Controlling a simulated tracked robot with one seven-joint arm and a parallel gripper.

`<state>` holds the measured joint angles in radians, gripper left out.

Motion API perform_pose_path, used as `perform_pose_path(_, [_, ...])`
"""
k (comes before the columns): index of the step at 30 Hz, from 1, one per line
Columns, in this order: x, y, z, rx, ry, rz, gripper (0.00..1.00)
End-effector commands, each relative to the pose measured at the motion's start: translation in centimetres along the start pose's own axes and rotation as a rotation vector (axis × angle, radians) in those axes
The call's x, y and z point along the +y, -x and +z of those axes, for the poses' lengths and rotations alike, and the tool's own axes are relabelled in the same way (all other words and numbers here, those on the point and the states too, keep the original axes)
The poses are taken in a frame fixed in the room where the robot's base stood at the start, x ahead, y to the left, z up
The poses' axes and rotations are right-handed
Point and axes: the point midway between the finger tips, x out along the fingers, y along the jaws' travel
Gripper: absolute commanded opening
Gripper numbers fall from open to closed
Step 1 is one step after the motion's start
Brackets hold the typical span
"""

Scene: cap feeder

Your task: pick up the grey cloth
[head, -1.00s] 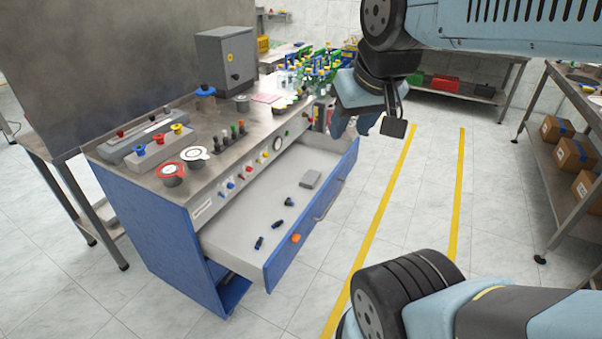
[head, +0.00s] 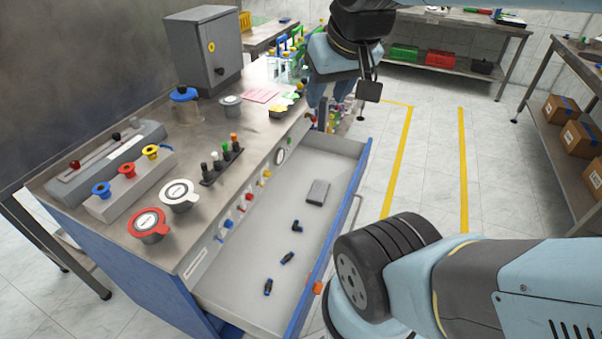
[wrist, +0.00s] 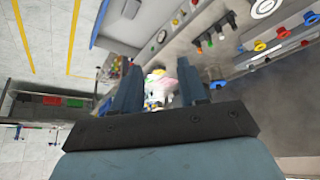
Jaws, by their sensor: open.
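A small grey folded piece (head: 318,192), which looks like the grey cloth, lies flat in the open drawer (head: 240,270) towards its far end. It also seems to show at the top of the wrist view (wrist: 132,8), small and partly cut off. My gripper (head: 322,112) is above the far end of the bench, beyond the cloth and apart from it; its fingers are partly hidden in the head view. In the wrist view my gripper (wrist: 159,68) has its fingers spread with nothing held between them.
Several small dark fittings (head: 287,258) lie nearer in the drawer. The bench top holds a grey cabinet (head: 207,50), a red-rimmed pot (head: 148,224) and a rack of coloured plugs (head: 222,165). Bottles (head: 285,65) stand near my gripper.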

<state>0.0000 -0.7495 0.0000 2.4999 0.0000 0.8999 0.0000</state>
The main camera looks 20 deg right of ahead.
Motion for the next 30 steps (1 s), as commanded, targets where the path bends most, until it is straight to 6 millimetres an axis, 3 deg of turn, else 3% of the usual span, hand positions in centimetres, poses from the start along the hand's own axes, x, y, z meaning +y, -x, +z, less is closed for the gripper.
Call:
perform_pose_path(10, [0.0, 0.0, 0.0, 0.001, 0.000, 0.000, 0.43])
perform_pose_path(17, [0.1, -0.8, -0.8, -0.009, -0.016, -0.004, 0.64])
perform_pose_path(28, [1.5, -8.0, -5.8, -0.057, -0.148, -0.016, 0.99])
perform_pose_path(30, [1.7, -9.7, -6.6, -0.067, -0.176, -0.015, 1.00])
